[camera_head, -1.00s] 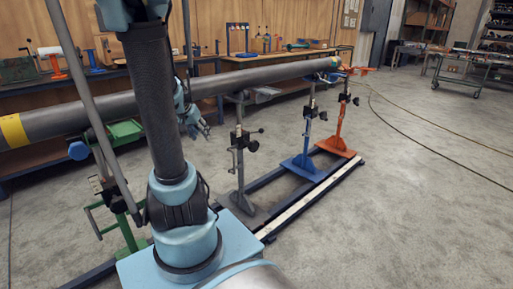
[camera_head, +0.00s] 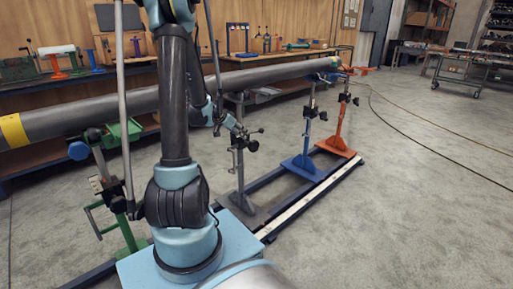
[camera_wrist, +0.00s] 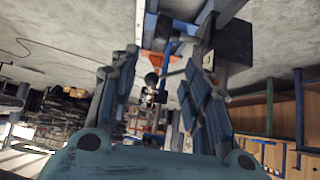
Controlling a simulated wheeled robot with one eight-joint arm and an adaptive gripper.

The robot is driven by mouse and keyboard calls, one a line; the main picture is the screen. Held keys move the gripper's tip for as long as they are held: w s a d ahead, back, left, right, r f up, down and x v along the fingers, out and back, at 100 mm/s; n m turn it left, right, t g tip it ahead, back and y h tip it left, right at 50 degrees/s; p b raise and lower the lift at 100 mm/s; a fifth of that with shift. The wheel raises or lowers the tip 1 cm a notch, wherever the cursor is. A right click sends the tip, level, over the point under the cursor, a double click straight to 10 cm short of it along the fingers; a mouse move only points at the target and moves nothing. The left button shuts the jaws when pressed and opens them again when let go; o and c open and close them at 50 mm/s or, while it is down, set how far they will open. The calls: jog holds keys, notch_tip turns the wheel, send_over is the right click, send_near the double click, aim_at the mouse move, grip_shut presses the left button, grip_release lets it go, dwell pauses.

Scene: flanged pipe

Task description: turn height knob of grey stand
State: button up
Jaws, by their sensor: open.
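The grey stand (camera_head: 239,175) stands on the floor rail under the long pipe, between the green and blue stands. Its dark clamp block and small handle knob (camera_head: 252,146) show in the head view. My gripper (camera_head: 234,126) is close to the stand's upper part, just left of and above the knob; contact cannot be told. In the wrist view my gripper (camera_wrist: 165,65) has its two fingers spread apart. Dark knob-like parts (camera_wrist: 151,90) appear between the fingers; which stand they belong to is unclear.
The long grey pipe (camera_head: 75,118) runs above the stands. A blue stand (camera_head: 304,150) and an orange stand (camera_head: 340,135) stand farther right, a green stand (camera_head: 122,215) at left. A workbench lies behind. The floor at right is mostly clear, with cables on it.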

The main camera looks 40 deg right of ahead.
aim_at(257, 145)
jog(key=x, duration=1.7)
jog(key=shift+d+f, duration=0.15)
grip_shut()
